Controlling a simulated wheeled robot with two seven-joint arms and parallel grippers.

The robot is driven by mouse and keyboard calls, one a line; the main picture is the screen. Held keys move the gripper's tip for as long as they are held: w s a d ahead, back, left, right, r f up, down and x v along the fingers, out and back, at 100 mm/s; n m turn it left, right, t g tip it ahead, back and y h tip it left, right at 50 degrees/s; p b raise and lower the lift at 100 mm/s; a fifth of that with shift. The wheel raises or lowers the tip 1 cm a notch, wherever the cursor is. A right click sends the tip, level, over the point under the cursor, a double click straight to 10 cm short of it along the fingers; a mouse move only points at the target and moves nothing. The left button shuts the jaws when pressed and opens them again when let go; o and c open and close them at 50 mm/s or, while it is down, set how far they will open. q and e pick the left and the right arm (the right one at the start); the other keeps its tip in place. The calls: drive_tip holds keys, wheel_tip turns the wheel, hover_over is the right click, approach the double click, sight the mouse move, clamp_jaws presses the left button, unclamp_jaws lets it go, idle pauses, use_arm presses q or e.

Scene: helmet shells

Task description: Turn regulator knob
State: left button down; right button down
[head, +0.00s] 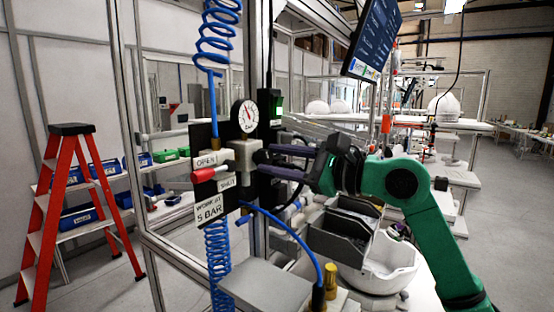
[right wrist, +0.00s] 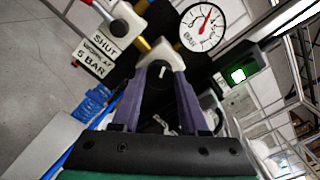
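The pressure regulator has a pale grey body (head: 243,154) on a black panel, with a round white dial gauge (head: 245,115) above it. In the right wrist view the body (right wrist: 161,50) lies just past my fingertips, and the gauge (right wrist: 202,27) is at upper right. The dark regulator knob (right wrist: 160,82), with a small white mark, is between my fingers and mostly hidden. My right gripper (head: 264,161) comes from the right, its two purple fingers apart on either side of the knob. Whether they press on it I cannot tell. My left gripper is not in view.
A red-handled valve (head: 208,173) sits left of the regulator, by OPEN and SHUT labels and a "WORK AT 5 BAR" sign (head: 209,209). Blue coiled hoses run above and below. Grey bins (head: 340,235) and a white helmet shell (head: 380,270) stand below my right arm.

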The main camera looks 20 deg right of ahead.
idle(0.3)
drive_tip(key=m, duration=0.5)
drive_tip(key=shift+m, duration=0.3)
drive_tip(key=m, duration=0.6)
drive_tip(key=shift+w+d, duration=0.1)
idle(0.4)
drive_tip(key=shift+c, duration=2.1)
unclamp_jaws()
drive_tip(key=shift+d, duration=0.1)
